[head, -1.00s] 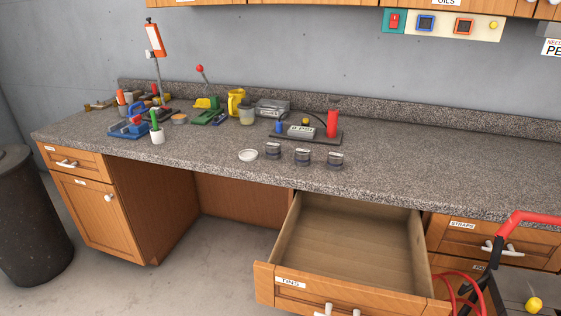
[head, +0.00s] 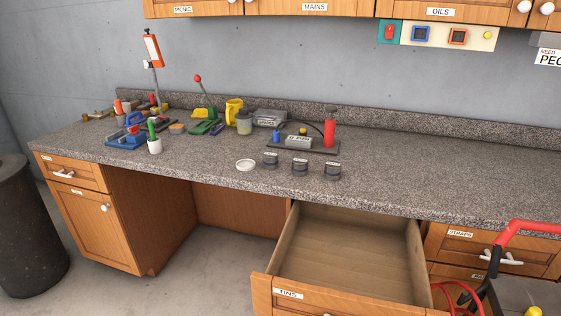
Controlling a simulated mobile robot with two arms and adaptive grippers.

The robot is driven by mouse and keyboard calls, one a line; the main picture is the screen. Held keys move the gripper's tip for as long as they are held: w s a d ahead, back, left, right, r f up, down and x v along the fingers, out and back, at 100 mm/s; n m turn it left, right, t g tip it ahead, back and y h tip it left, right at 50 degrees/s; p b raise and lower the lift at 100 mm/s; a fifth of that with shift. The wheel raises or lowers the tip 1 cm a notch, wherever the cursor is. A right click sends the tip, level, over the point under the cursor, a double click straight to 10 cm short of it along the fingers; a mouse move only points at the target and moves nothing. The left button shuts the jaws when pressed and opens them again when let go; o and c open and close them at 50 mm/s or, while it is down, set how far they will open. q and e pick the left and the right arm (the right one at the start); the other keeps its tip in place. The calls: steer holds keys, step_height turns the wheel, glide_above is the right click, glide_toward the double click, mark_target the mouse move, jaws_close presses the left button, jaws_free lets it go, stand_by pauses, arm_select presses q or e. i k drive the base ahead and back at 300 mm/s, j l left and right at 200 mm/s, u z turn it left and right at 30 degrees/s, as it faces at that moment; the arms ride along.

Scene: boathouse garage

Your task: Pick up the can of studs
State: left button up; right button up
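Neither of my grippers is in view.
The open, empty drawer (head: 345,248) labelled TINS juts out below the tins. A white round dish (head: 246,165) sits left of them. A tray with a red cylinder (head: 330,129) stands behind. The counter's right side is clear. A red-and-black handle (head: 525,228) stands at lower right.

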mark_target(270, 157)
steer(key=i+j+z, duration=0.1)
steer(key=z, duration=0.25)
steer(key=i+j+z, duration=0.1)
steer(key=j+z, duration=0.45)
steer(key=z, duration=0.2)
steer(key=i+j, duration=0.05)
